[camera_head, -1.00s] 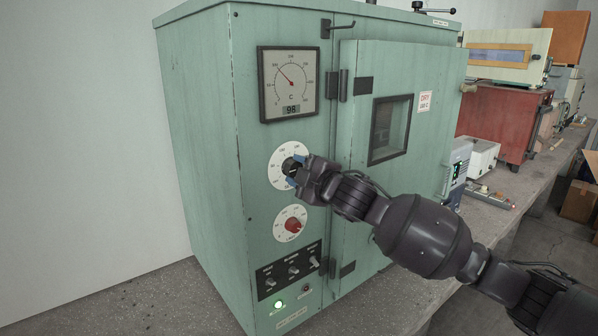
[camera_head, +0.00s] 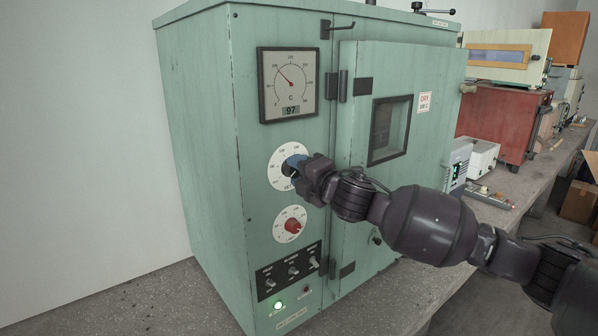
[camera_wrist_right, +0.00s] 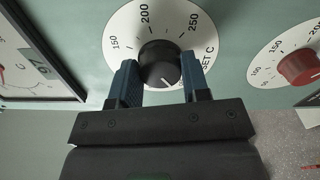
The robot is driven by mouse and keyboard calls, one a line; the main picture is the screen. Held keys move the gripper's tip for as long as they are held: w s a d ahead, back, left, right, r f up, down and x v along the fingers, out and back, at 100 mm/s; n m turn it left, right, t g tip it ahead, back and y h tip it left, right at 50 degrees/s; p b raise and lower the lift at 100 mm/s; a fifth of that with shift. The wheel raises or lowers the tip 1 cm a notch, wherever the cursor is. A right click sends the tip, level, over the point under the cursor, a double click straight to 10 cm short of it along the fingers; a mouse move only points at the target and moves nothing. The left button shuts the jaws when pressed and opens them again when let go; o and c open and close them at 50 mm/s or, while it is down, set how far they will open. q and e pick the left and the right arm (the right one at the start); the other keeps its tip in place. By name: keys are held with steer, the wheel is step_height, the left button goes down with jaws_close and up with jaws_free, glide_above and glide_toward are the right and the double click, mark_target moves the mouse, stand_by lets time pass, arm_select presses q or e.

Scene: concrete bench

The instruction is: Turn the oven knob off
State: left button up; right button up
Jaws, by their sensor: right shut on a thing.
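The green oven (camera_head: 200,130) stands on the bench with its door closed. On its front, the upper white dial reads SET C and carries a black knob (camera_wrist_right: 160,62) with a white pointer mark. My right gripper (camera_head: 294,165) is at this dial, its blue fingers on either side of the knob; in the wrist view the gripper (camera_wrist_right: 160,82) is shut on it. The pointer mark faces toward the gripper, near the SET C lettering. In the head view the gripper hides most of the knob. Below it is a red knob (camera_head: 292,226) on a second dial. My left gripper is not in view.
A gauge (camera_head: 290,85) with a 97 readout is above the dials. Below are a black switch panel (camera_head: 289,270) and a lit green lamp (camera_head: 278,304). A red cabinet (camera_head: 505,120) and other equipment stand farther right on the bench.

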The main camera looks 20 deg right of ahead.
stand_by(0.4)
steer(key=o, duration=0.9)
steer(key=shift+s, duration=0.1)
steer(key=b+v, duration=0.2)
steer(key=v, duration=0.8)
steer(key=shift+s+d+r, duration=0.1)
steer(key=shift+s+d, duration=0.05)
steer(key=shift+s, duration=0.15)
